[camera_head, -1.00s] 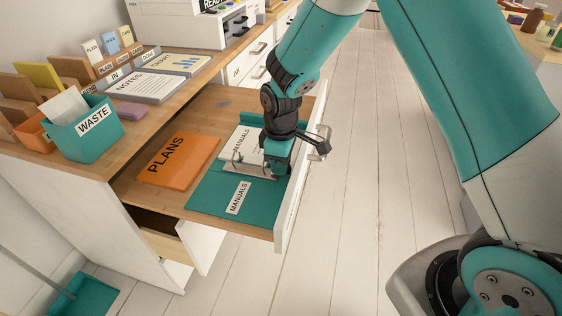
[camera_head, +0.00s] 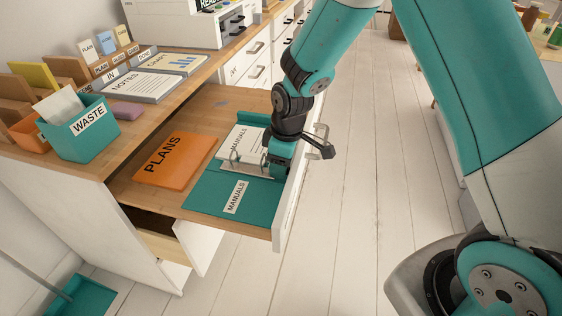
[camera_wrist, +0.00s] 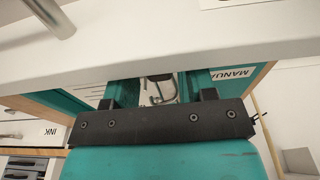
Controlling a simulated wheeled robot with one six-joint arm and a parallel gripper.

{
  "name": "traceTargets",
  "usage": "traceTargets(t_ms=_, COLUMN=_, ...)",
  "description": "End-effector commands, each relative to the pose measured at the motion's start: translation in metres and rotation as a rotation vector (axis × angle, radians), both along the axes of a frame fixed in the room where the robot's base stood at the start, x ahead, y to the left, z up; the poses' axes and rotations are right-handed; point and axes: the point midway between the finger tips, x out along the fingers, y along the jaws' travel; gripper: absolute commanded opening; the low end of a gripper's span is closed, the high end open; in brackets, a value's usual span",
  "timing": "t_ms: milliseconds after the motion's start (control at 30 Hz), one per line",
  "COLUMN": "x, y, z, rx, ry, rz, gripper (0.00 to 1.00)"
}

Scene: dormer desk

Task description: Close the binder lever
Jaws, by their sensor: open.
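The teal MANUALS binder (camera_head: 208,192) lies open in the pulled-out drawer, with white pages (camera_head: 240,143) on its far half. Metal rings stand up along its middle. My gripper (camera_head: 272,172) points down over the binder's right side, close to the rings, beside the drawer front. In the wrist view the gripper (camera_wrist: 158,92) has its two fingers apart, with a metal part of the binder mechanism (camera_wrist: 160,90) between them in the picture. I cannot tell whether the fingers touch it. The lever is mostly hidden by the gripper in the head view.
An orange PLANS binder (camera_head: 173,160) lies left of the teal one. The white drawer front (camera_head: 290,200) stands close on the right; it also fills the top of the wrist view (camera_wrist: 200,45). A WASTE box (camera_head: 80,135) stands on the desk. Floor to the right is clear.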

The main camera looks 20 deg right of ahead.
Motion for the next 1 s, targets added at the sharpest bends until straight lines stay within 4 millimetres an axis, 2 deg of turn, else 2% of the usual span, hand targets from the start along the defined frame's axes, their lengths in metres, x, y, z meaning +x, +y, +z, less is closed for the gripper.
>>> traceTargets(t_ms=167, x=-0.001, y=-0.002, z=0.026, rx=0.001, ry=-0.004, rz=0.0, gripper=0.51)
traceTargets(t_ms=500, x=-0.007, y=-0.012, z=0.112, rx=0.0, ry=-0.006, rz=-0.002, gripper=0.51)
traceTargets(t_ms=700, x=-0.011, y=-0.016, z=0.151, rx=0.001, ry=-0.004, rz=0.0, gripper=0.51)
traceTargets(t_ms=833, x=-0.012, y=-0.018, z=0.165, rx=0.001, ry=-0.002, rz=0.0, gripper=0.51)
traceTargets(t_ms=1000, x=-0.013, y=-0.018, z=0.171, rx=0.001, ry=0.001, rz=0.0, gripper=0.51)
